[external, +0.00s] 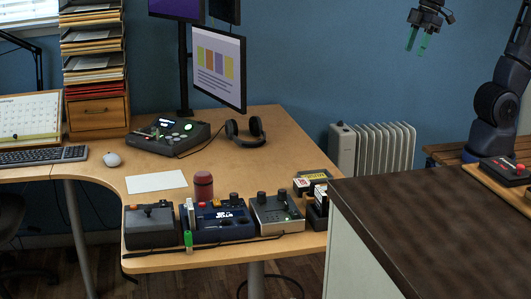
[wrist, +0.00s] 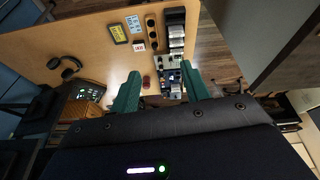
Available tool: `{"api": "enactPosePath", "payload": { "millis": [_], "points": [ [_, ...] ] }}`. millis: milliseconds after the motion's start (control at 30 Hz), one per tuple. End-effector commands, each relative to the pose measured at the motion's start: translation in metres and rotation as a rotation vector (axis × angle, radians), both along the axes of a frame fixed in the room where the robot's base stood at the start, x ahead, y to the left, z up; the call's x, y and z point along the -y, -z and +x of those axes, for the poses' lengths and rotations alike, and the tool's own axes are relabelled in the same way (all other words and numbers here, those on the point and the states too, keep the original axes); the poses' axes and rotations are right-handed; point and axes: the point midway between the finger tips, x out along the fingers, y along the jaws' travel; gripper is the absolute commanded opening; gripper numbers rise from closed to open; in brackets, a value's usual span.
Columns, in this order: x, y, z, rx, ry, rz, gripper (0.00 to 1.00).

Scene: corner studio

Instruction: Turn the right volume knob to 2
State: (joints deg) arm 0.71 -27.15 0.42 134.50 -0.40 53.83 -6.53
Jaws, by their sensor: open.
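I cannot tell which knob is the right volume knob, and no number marks can be read. My gripper (external: 417,45) is high at the upper right, far from the devices, its green fingers apart and empty. In the wrist view the fingers (wrist: 161,72) are spread, with the small blue device (wrist: 172,75) far below between them.
A dark grey box (external: 152,228) stands left of the blue box, near a red cylinder (external: 203,185). Headphones (external: 245,132) and a console (external: 168,135) lie further back on the desk (external: 262,165). A dark-topped counter (external: 430,230) is on the right, in front of a radiator (external: 372,150).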

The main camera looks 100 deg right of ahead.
Motion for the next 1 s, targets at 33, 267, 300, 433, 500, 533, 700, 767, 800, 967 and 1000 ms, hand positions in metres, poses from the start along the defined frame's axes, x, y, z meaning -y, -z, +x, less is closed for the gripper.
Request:
{"api": "enactPosePath", "payload": {
  "millis": [33,267,300,433,500,533,700,767,800,967,1000],
  "points": [
    [0.000,0.000,0.015,-0.012,-0.010,-0.005,0.46],
    [0.003,0.004,0.078,-0.052,-0.065,-0.025,0.46],
    [0.003,0.006,0.088,-0.059,-0.074,-0.028,0.46],
    [0.005,0.013,0.125,-0.080,-0.106,-0.038,0.46],
    [0.006,0.019,0.144,-0.093,-0.123,-0.043,0.46],
    [0.006,0.022,0.152,-0.098,-0.130,-0.046,0.46],
    [0.009,0.040,0.200,-0.126,-0.172,-0.058,0.46],
    [0.010,0.048,0.216,-0.135,-0.187,-0.061,0.46],
    [0.010,0.054,0.227,-0.143,-0.197,-0.063,0.46],
    [0.013,0.081,0.269,-0.170,-0.237,-0.071,0.46],
    [0.014,0.088,0.279,-0.176,-0.247,-0.073,0.46]
  ]
}}
